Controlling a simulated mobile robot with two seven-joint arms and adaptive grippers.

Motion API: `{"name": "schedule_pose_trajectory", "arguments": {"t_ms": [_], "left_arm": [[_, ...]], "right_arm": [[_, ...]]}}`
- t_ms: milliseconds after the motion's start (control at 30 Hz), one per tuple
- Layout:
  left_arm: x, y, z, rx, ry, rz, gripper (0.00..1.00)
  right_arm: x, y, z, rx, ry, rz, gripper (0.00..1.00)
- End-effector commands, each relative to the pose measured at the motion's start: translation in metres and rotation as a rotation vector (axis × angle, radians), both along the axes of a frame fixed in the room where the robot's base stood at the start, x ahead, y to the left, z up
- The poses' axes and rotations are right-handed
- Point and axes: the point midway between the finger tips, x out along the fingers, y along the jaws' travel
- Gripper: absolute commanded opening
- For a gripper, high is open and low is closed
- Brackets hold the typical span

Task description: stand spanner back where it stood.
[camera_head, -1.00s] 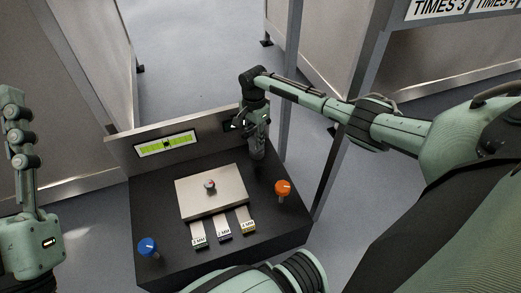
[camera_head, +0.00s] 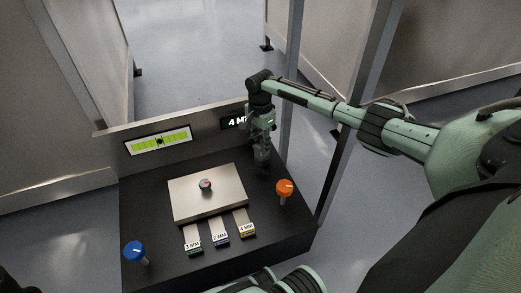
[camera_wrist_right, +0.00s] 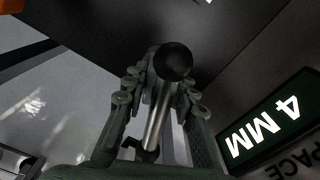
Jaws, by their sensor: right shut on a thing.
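The spanner (camera_wrist_right: 157,120) shows in the right wrist view as a shiny metal rod with a dark round knob at its upper end. My right gripper (camera_wrist_right: 158,95) is shut on it, with fingers on both sides of the rod. In the head view my right gripper (camera_head: 262,160) points down over the back right part of the black bench, near the back panel. The spanner cannot be made out there, and I cannot tell whether it touches the bench. My left gripper is out of view.
The black bench (camera_head: 145,215) carries a raised metal plate (camera_head: 222,185) with a small knob, several labelled strips in front, a blue knob (camera_head: 134,251) and an orange knob (camera_head: 284,188). A "4 MM" sign (camera_wrist_right: 264,122) is close beside the gripper. A frame post stands right.

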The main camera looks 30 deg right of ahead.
Motion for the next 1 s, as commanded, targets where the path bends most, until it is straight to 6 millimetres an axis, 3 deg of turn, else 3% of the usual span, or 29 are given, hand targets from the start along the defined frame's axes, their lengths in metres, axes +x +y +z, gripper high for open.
{"name": "schedule_pose_trajectory", "arguments": {"t_ms": [400,433,567,867,1000], "left_arm": [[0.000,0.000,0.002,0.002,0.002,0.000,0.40],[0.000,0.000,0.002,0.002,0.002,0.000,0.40],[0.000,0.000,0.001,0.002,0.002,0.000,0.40],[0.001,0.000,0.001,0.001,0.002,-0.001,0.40],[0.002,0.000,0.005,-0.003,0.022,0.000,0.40]], "right_arm": [[0.001,0.000,-0.001,0.000,-0.002,-0.001,0.00],[0.000,0.000,-0.002,0.000,0.001,0.000,0.29],[0.000,0.000,-0.002,0.000,0.000,0.000,0.45],[0.000,-0.001,-0.002,-0.001,0.000,0.000,0.47],[0.000,0.000,0.009,0.000,-0.001,-0.001,0.47]]}}
